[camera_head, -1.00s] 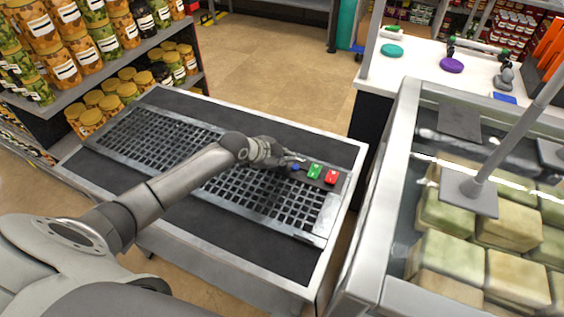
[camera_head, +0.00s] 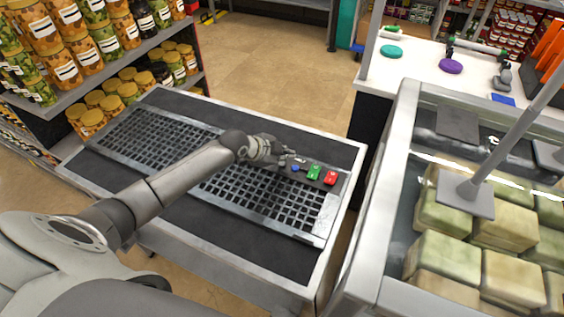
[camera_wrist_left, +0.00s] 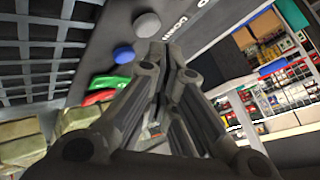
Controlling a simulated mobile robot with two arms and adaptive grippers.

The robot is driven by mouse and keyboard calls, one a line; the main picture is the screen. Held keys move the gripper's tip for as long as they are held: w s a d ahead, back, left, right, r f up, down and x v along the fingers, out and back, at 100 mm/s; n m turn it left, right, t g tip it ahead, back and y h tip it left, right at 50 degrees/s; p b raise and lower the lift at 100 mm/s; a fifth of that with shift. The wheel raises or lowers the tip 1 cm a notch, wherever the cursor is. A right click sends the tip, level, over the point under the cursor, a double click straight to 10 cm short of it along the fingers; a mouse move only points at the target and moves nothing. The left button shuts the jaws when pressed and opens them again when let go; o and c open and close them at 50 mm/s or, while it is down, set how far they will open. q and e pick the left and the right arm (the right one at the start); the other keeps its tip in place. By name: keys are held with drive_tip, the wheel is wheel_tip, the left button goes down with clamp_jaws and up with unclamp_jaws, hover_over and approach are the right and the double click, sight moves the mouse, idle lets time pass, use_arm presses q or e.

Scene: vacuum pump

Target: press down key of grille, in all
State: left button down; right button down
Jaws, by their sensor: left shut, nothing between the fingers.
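The grille (camera_head: 326,217) is a long dark metal grid set in the top of a light-framed counter. At its right end is a dark key panel with a blue round key (camera_head: 296,167), a green key (camera_head: 314,172) and a red key (camera_head: 331,177). The left wrist view shows a grey round key (camera_wrist_left: 147,25) beside the blue key (camera_wrist_left: 123,54), with the green key (camera_wrist_left: 108,82) partly behind a finger. My left gripper (camera_head: 298,159) is shut and empty, its tips close to the grey key. I cannot tell if they touch it. My right gripper is out of view.
A glass-walled case (camera_head: 390,180) with pale blocks stands right of the counter. Shelves of jars (camera_head: 75,70) stand at the left. A white table (camera_head: 415,75) with small items is at the back right. Open floor (camera_head: 270,50) lies behind the counter.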

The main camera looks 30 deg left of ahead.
sight(284, 165)
use_arm(q)
drive_tip(key=shift+r+p, duration=2.2)
drive_tip(key=shift+r, duration=0.4)
drive_tip(key=shift+f, duration=0.1)
